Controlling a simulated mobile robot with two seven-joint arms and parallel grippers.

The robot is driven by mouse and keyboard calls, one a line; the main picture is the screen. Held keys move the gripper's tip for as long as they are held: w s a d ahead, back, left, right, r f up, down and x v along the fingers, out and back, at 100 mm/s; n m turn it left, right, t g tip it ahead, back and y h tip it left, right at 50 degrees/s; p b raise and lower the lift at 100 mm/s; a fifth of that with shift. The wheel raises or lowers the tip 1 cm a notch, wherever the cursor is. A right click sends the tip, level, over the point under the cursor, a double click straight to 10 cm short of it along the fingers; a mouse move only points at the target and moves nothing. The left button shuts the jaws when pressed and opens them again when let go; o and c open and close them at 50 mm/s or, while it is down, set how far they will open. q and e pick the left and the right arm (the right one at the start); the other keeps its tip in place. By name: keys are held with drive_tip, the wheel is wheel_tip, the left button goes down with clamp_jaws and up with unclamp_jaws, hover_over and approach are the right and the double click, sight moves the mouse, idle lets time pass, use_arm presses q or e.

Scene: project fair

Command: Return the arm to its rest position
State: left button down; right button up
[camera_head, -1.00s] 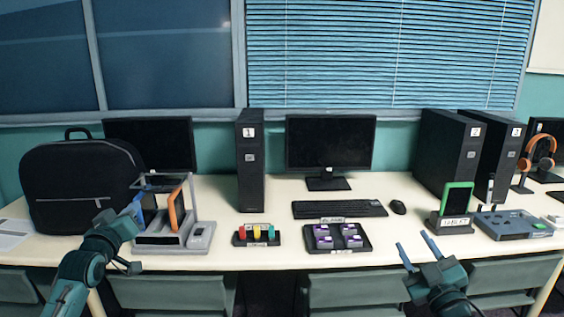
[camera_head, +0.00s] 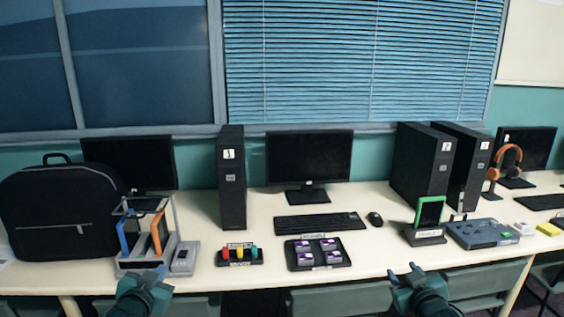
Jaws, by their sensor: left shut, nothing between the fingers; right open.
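My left gripper (camera_head: 150,273) is shut and empty. It is low in the view, in front of the table's front edge and just below the grey frame stand (camera_head: 150,262). The stand holds a blue panel (camera_head: 128,236) and an orange panel (camera_head: 159,232). My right gripper (camera_head: 404,272) is open and empty. It is at the table's front edge, below and left of the tablet with a green frame (camera_head: 430,211).
On the table (camera_head: 190,222) stand a black backpack (camera_head: 60,212), a tray of purple blocks (camera_head: 318,254), a keyboard (camera_head: 318,223), monitors and black computer towers (camera_head: 232,180). Grey chairs (camera_head: 340,298) sit below the front edge.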

use_arm(q)
drive_tip(key=s+d+f+g+h, duration=0.1)
drive_tip(key=s+d+f, duration=0.4)
drive_tip(key=s, duration=0.6)
drive_tip(key=s+d+f+g+h, duration=0.1)
drive_tip(key=s+d+f, duration=0.4)
drive_tip(key=s, duration=0.5)
drive_tip(key=s+d+f+g+h, duration=0.1)
drive_tip(key=s+d+f+g, duration=0.2)
drive_tip(key=s, duration=0.8)
wheel_tip(320, 180, down, 2)
drive_tip(key=shift+s+d+f+n+h, duration=0.1)
drive_tip(key=shift+s+d+n+h, duration=0.25)
drive_tip(key=shift+d, duration=0.8)
use_arm(e)
drive_tip(key=s+a+f+g+y, duration=0.1)
drive_tip(key=s+a+f, duration=0.4)
drive_tip(key=s, duration=0.6)
drive_tip(key=s+a+f+g+y, duration=0.1)
drive_tip(key=s+a+f, duration=0.4)
drive_tip(key=s, duration=0.5)
drive_tip(key=s+a+f+g+y, duration=0.1)
drive_tip(key=s+a+f+g, duration=0.2)
drive_tip(key=s, duration=0.8)
wheel_tip(320, 180, down, 2)
drive_tip(key=shift+s+a+f+m+y, duration=0.1)
drive_tip(key=shift+s+a+m+y, duration=0.25)
drive_tip(key=shift+a, duration=0.8)
